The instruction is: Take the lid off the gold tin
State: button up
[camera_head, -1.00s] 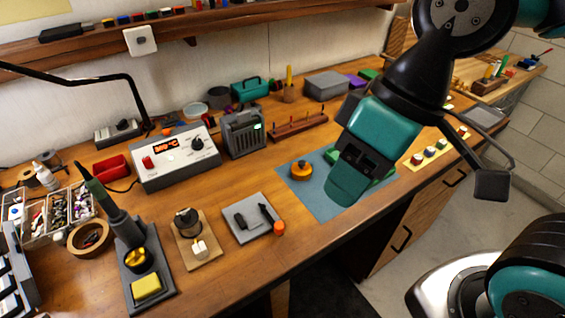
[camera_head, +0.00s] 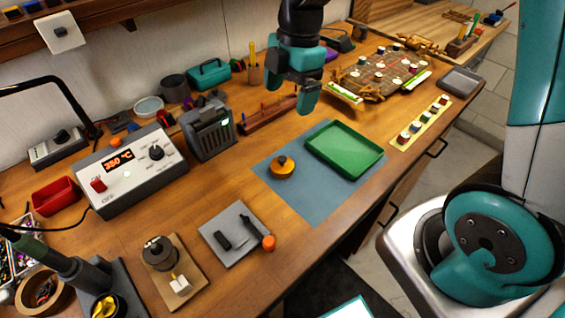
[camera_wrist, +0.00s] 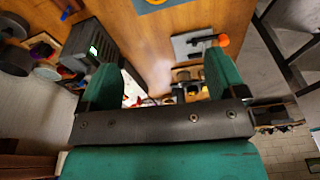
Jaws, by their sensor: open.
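The gold tin (camera_head: 282,170) is small, round and orange-gold, and stands upright on the blue mat (camera_head: 305,200) left of the green tray. Its lid (camera_head: 283,162) sits on top with a small darker knob. My gripper (camera_head: 293,92) hangs above and behind the tin, well apart from it, over the back of the bench. It is open and empty. In the wrist view, my two teal fingers (camera_wrist: 160,80) are spread apart with nothing between them. A sliver of gold on the blue mat shows at that view's top edge.
A green tray (camera_head: 345,153) lies right of the tin. A grey pad (camera_head: 236,236) with small dark parts and an orange-capped item lies front left. A grey heater-like box (camera_head: 207,132) and a rack (camera_head: 268,113) stand behind. The mat around the tin is clear.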

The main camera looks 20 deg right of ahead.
jog(key=n+p, duration=0.1)
jog(key=p, duration=0.2)
send_over(282, 158)
jog(key=f, duration=1.2)
jog(key=shift+w+d+f, duration=0.2)
jog(key=shift+d+f, duration=0.1)
jog(key=shift+s+a+f+p, duration=0.15)
jog(key=shift+f+p, duration=0.3)
jog(key=shift+f, duration=0.95)
jog(key=shift+s+a+f+p, duration=0.1)
jog(key=shift+f+p, duration=0.3)
jog(key=shift+f, duration=1)
jog(key=c, duration=1)
